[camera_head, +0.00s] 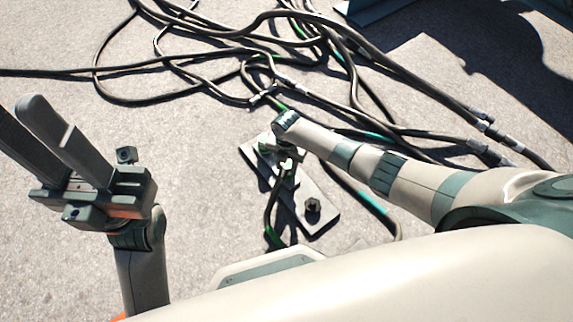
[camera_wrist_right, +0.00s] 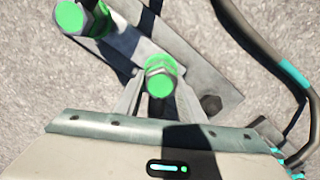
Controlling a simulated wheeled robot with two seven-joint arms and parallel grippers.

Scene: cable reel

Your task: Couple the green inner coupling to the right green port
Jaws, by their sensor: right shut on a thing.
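A metal plate (camera_head: 303,187) lies on the ground with a dark bolt (camera_head: 312,206) near its lower end. My right gripper (camera_head: 287,156) is low over the plate's upper half. In the wrist view its fingers (camera_wrist_right: 158,103) are shut on a green-ended coupling (camera_wrist_right: 160,78), whose green face points to the camera. A second green-ended fitting (camera_wrist_right: 72,17) shows at the top left, by the plate's other end. I cannot tell which is a port, or whether the held coupling touches one. My left gripper (camera_head: 38,118) is open and empty above the ground at the left.
Tangled dark cables (camera_head: 250,70) cover the ground behind the plate. A cable with a cyan band (camera_wrist_right: 293,74) curves past the plate's right side. A dark blue object (camera_head: 375,10) stands at the top. The ground at the left is mostly free.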

